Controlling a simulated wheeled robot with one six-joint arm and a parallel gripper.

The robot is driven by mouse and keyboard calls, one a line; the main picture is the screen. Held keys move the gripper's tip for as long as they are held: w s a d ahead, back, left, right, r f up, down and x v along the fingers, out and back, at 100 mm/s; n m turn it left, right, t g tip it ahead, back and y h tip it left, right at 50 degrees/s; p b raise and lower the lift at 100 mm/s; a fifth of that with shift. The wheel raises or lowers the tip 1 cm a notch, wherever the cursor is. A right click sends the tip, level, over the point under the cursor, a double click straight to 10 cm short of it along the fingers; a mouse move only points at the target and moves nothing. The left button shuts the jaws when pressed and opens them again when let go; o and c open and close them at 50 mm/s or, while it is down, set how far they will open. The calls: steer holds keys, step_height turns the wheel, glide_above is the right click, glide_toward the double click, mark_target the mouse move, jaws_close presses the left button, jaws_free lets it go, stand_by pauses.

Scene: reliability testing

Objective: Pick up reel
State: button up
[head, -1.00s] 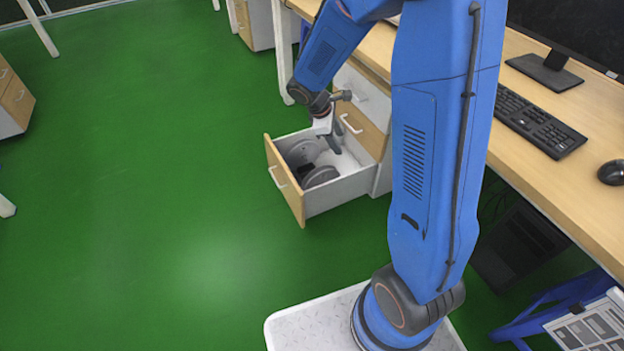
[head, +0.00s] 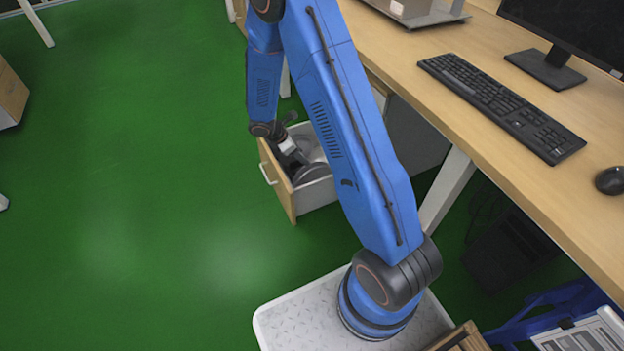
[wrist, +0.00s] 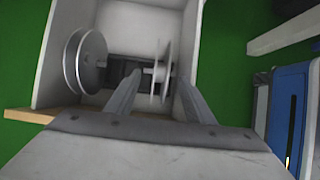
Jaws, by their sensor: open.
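Two grey reels stand on edge in an open drawer with a wooden front (head: 276,184) and pale inner walls. In the wrist view, one reel (wrist: 84,62) is at the left with its round face showing. The other reel (wrist: 164,72) is seen nearly edge-on between the two fingers of my gripper (wrist: 159,78). My gripper is open, with one finger on each side of that reel; I cannot tell if either touches it. In the head view, my gripper (head: 294,157) reaches down into the drawer, and one reel (head: 312,173) shows partly beside it.
Dark items (wrist: 122,72) lie at the drawer's far end between the reels. The drawer walls stand close around my gripper. A desk with a keyboard (head: 500,105), monitor and mouse (head: 610,180) is at the right. The green floor (head: 130,200) at the left is clear.

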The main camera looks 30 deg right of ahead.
mark_target(312, 165)
steer(key=x, duration=0.9)
steer(key=shift+d+f, duration=0.1)
steer(key=shift+f, duration=0.1)
steer(key=x, duration=0.3)
steer(key=shift+s+d+f, duration=0.2)
steer(key=shift+s+f, duration=0.1)
steer(key=shift+s, duration=0.05)
steer(key=shift+d+f, duration=0.35)
steer(key=shift+f, duration=0.25)
jaws_close()
